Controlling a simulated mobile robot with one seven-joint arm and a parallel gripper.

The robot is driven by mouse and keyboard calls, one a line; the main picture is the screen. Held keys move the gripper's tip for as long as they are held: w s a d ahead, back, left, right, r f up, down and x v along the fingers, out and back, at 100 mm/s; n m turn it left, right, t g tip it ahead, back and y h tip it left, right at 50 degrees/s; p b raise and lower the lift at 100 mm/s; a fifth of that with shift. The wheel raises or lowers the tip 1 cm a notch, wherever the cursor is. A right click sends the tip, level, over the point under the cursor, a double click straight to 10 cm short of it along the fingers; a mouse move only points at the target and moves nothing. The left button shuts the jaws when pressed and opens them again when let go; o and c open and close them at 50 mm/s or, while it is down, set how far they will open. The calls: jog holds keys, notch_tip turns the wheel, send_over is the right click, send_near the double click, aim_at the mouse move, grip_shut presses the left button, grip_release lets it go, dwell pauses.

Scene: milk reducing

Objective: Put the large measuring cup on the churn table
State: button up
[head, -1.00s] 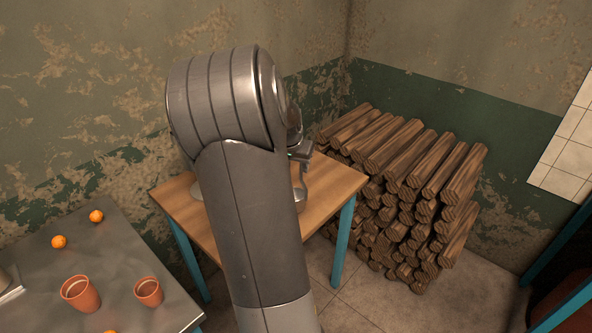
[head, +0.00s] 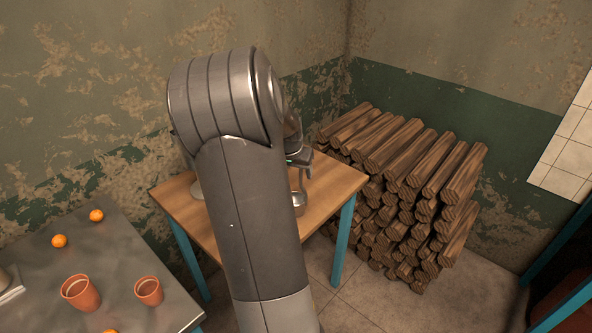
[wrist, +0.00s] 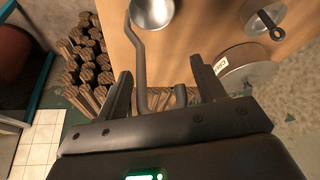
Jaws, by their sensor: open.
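A metal measuring cup (wrist: 152,12) with a long hooked handle (wrist: 138,60) is at the top of the wrist view. In the head view the cup (head: 299,203) appears to stand on the wooden table, partly hidden by my arm. My gripper (wrist: 160,67) is open, with the handle between its two fingers, nearer the left one; I cannot tell whether they touch. In the head view my gripper (head: 300,157) is mostly hidden behind my arm. The wooden table (head: 335,185) has blue legs and stands in the corner.
A metal vessel with a label (wrist: 245,75) and a round metal piece with a dark handle (wrist: 265,22) are right of the gripper. Stacked logs (head: 410,190) stand right of the table. A grey table (head: 50,280) at left bears clay cups (head: 80,294) and oranges (head: 59,241).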

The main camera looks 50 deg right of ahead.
jog(key=v, duration=1.2)
jog(key=s+a+r+n+t+y, duration=0.1)
jog(key=a+r+n+y, duration=0.15)
jog(key=a, duration=0.75)
jog(key=a+r+n+t+y, duration=0.15)
jog(key=a+n, duration=0.25)
jog(key=a, duration=0.7)
jog(key=s+a+n, duration=0.3)
jog(key=s+a, duration=0.2)
jog(key=a, duration=0.3)
jog(key=s+a+n+t, duration=0.1)
jog(key=s+a+n, duration=0.3)
jog(key=s+a, duration=0.2)
jog(key=a, duration=0.2)
jog(key=shift+s+a, duration=0.3)
jog(key=shift+a, duration=0.1)
